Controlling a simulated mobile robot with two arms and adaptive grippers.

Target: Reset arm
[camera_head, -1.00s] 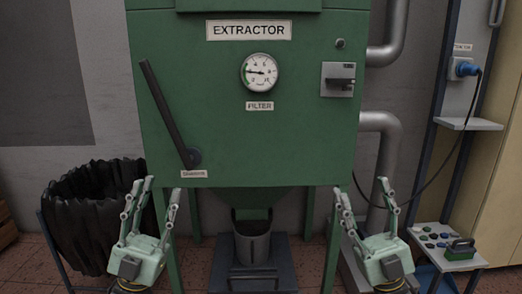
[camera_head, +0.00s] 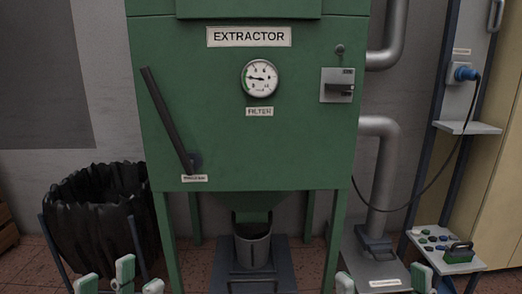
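My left gripper (camera_head: 138,278) shows at the bottom left edge, in front of the black bin bag. Only its pale green upper finger parts are in the frame; they stand apart with nothing between them. My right gripper (camera_head: 382,281) shows at the bottom edge right of centre, in front of the pipe's foot. Only its finger tops show, wide apart and empty. The rest of both grippers and arms is cut off below the frame. The green extractor (camera_head: 225,145) stands ahead, with a dark lever (camera_head: 167,120) slanting on its left front.
A grey bucket (camera_head: 253,246) stands under the extractor's hopper. The black bin bag (camera_head: 95,220) hangs in a stand at left. A grey pipe (camera_head: 385,180) runs down at right.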

